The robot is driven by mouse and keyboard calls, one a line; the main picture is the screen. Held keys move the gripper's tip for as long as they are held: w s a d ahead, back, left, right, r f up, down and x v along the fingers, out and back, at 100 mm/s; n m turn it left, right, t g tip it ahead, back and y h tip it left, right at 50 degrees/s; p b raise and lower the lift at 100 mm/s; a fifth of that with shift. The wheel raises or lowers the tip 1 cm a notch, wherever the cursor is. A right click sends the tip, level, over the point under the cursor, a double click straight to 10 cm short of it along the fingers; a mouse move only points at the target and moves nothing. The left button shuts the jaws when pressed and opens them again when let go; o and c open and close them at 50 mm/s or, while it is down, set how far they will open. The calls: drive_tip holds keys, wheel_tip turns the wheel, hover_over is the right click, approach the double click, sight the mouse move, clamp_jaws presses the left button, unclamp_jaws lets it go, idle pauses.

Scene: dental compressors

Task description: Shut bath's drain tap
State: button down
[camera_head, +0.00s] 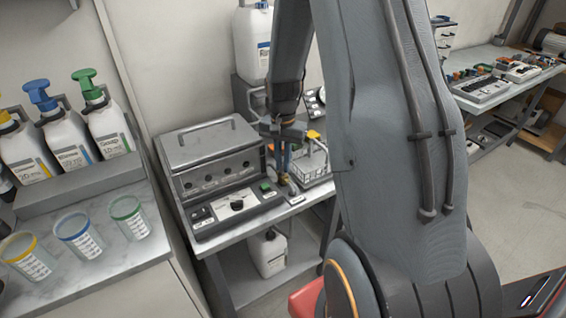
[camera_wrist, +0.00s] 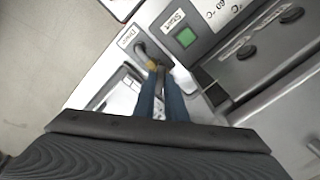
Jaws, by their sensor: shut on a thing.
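The bath (camera_head: 205,147) is a grey metal box with a handled lid and a front control panel, standing on a small bench. In the wrist view a plate marked "Drain" (camera_wrist: 128,37) lies beside the green Start button (camera_wrist: 185,38), with the grey drain tap (camera_wrist: 141,48) next to it. My gripper (camera_head: 286,178) points down at the bath's right front corner. In the wrist view its two blue fingers (camera_wrist: 160,70) are closed at the tap, shut on its lever; the fingertips hide much of the lever. Its exact angle is unclear.
A wire basket (camera_head: 312,165) stands just right of my gripper. A white jug (camera_head: 253,40) stands behind the bath, and another (camera_head: 267,252) sits beneath the bench. Pump bottles (camera_head: 108,128) and cups (camera_head: 80,236) occupy the left counter. Open floor lies to the right.

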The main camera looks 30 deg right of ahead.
drive_tip(key=m, duration=0.3)
drive_tip(key=shift+w+m, duration=0.1)
drive_tip(key=shift+m, duration=2)
drive_tip(key=shift+r, duration=0.1)
drive_tip(key=c, duration=1.8)
unclamp_jaws()
drive_tip(key=shift+r+b, duration=0.9)
drive_tip(key=shift+r, duration=2.95)
